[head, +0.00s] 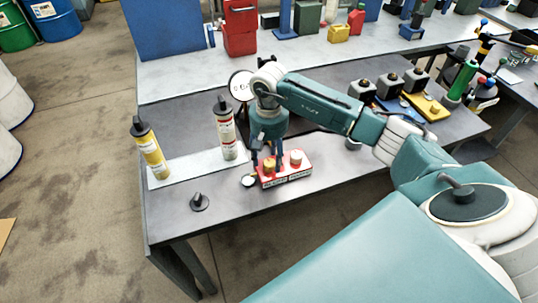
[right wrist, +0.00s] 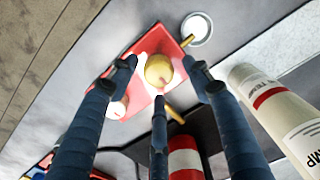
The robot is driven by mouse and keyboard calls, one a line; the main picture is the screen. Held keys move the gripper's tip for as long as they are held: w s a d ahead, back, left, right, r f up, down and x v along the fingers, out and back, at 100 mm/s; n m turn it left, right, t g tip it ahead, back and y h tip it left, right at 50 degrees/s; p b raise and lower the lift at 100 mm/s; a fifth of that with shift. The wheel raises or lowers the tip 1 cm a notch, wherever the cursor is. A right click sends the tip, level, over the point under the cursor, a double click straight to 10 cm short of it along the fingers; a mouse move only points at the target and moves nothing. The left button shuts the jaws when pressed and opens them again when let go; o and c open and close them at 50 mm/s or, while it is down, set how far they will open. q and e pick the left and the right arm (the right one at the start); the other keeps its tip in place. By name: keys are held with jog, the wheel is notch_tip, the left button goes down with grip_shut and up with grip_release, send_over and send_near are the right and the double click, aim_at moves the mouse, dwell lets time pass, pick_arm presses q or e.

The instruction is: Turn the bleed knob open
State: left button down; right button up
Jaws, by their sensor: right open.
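A red block (head: 289,178) with a dark label strip on its front stands on the grey bench. It bears a yellow knob (head: 269,165) on the left and a pale knob (head: 296,158) on the right. The label under the yellow knob seems to read BLEED. My right gripper (head: 267,156) points down over the yellow knob. In the right wrist view its three fingers (right wrist: 160,82) are open and spread around the yellow knob (right wrist: 158,70), with gaps visible. The pale knob (right wrist: 118,108) is close beside the left finger. My left gripper is not in view.
A yellow cartridge (head: 151,154) and a white cartridge (head: 226,130) stand on a pale mat (head: 188,168) left of the block. A black part (head: 199,201) lies near the front edge. A round dial (head: 240,85) stands behind.

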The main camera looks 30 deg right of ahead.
jog(key=shift+f, duration=0.25)
jog(key=shift+c, duration=0.3)
jog(key=shift+r, duration=0.1)
jog(key=c, duration=1.1)
